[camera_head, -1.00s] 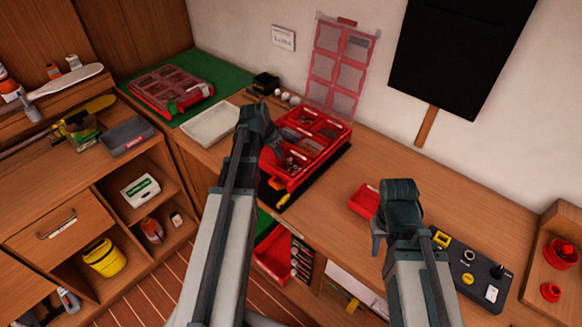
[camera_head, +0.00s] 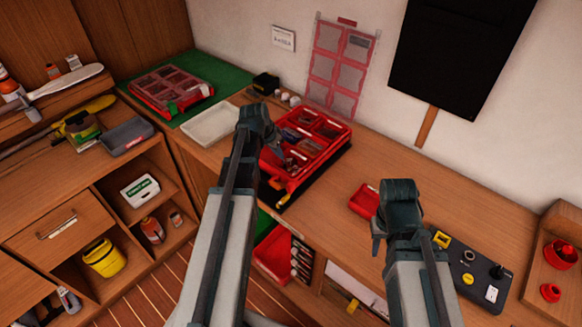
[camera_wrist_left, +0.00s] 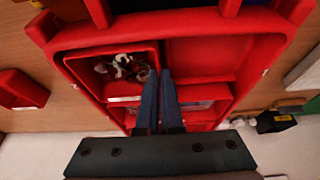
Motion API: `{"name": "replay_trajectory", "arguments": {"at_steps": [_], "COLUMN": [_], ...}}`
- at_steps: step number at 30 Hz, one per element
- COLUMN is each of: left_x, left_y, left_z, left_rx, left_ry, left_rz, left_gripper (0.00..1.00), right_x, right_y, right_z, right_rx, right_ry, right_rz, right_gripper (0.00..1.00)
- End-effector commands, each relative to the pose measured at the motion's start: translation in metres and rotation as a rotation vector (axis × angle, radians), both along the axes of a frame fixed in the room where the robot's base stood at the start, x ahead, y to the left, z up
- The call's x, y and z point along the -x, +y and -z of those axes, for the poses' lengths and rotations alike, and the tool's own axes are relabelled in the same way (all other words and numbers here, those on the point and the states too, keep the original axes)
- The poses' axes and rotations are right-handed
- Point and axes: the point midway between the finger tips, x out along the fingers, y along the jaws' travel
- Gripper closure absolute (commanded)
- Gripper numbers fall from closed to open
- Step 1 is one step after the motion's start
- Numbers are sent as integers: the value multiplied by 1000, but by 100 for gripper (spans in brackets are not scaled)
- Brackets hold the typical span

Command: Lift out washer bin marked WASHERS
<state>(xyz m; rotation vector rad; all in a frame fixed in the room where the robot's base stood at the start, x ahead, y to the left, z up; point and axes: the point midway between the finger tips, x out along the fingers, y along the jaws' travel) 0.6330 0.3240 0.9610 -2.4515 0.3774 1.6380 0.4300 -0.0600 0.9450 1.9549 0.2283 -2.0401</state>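The red organizer case (camera_head: 322,166) lies open on the bench with several bins in it. In the left wrist view, a red bin (camera_wrist_left: 112,87) holds small metal pieces and has a pale label, too small to read. My left gripper (camera_wrist_left: 160,75) is at this bin's side wall, its two dark fingers close together with the wall near or between them. Whether they clamp it is unclear. In the head view the left gripper (camera_head: 281,157) reaches into the near left of the case. My right gripper (camera_head: 377,242) hangs over the bench's front, its finger gap hidden.
A small red tray (camera_head: 363,199) lies on the bench beside my right gripper. The clear lid (camera_head: 338,70) stands against the wall. A pale tray (camera_head: 210,124) and a second red case (camera_head: 172,90) on a green mat are at left.

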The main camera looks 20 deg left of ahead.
Motion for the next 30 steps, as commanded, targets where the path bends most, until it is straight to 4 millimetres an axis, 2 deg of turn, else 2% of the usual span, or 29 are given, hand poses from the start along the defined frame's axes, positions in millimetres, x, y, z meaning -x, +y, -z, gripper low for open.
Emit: {"name": "replay_trajectory", "arguments": {"at_steps": [17, 23, 30], "left_x": [0, 0, 0], "left_y": [0, 0, 0], "left_z": [-3, -19, -53], "left_rx": [0, 0, 0], "left_ry": [0, 0, 0], "left_rz": [0, 0, 0], "left_gripper": [100, 100, 100], "right_x": [0, 0, 0], "right_y": [0, 0, 0], "right_z": [-3, -19, -53], "right_rx": [0, 0, 0], "right_ry": [0, 0, 0], "right_rz": [0, 0, -1], "right_gripper": [68, 68, 68]}}
